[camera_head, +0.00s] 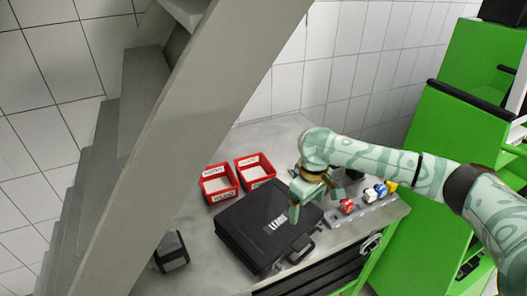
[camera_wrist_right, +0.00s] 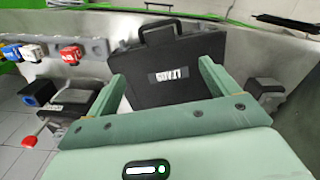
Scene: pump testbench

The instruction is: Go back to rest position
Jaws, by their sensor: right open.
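My right gripper (camera_head: 312,192) reaches in from the right in the head view and hangs over the right part of a black case (camera_head: 262,226) lying on the grey table. In the right wrist view the gripper (camera_wrist_right: 160,88) is open, its two green fingers apart with nothing between them. The black case (camera_wrist_right: 178,75), with a white label and a carry handle, shows beyond and between the fingers. I cannot tell the exact gap between fingers and case. My left gripper is not in view.
Two red bins (camera_head: 219,183) stand behind the case. A grey rail (camera_head: 362,208) with red, blue, white and yellow parts lies right of it. A grey slanted beam (camera_head: 190,140) crosses the left side. Green equipment (camera_head: 455,140) stands at the right.

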